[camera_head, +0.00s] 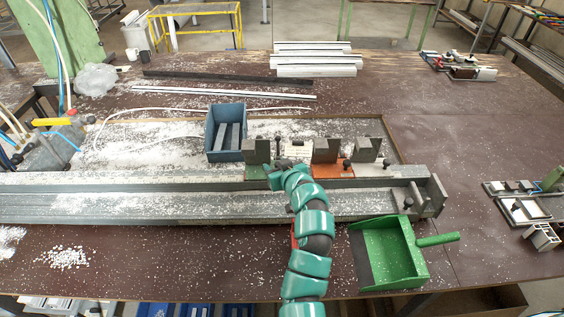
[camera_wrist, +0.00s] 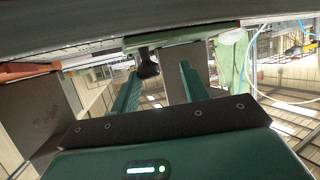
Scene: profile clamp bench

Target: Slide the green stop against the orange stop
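The green stop (camera_head: 257,152) is a dark grey block on a green base, on the metal rail at the middle of the head view. The orange stop (camera_head: 326,151), a similar block on an orange base, sits apart to its right. In the wrist view my gripper (camera_wrist: 157,78) is open, its two teal fingers either side of a black knob (camera_wrist: 147,66) under the green stop's base (camera_wrist: 165,38). Whether the fingers touch the knob cannot be told. The orange stop's base (camera_wrist: 28,71) shows at left. In the head view my arm hides the fingertips.
A third grey stop (camera_head: 366,150) stands right of the orange one, and a pale block sits between the green and orange stops. A blue bin (camera_head: 226,129) lies behind the rail. A green dustpan (camera_head: 390,252) lies in front, right of my arm. White chips litter the bench.

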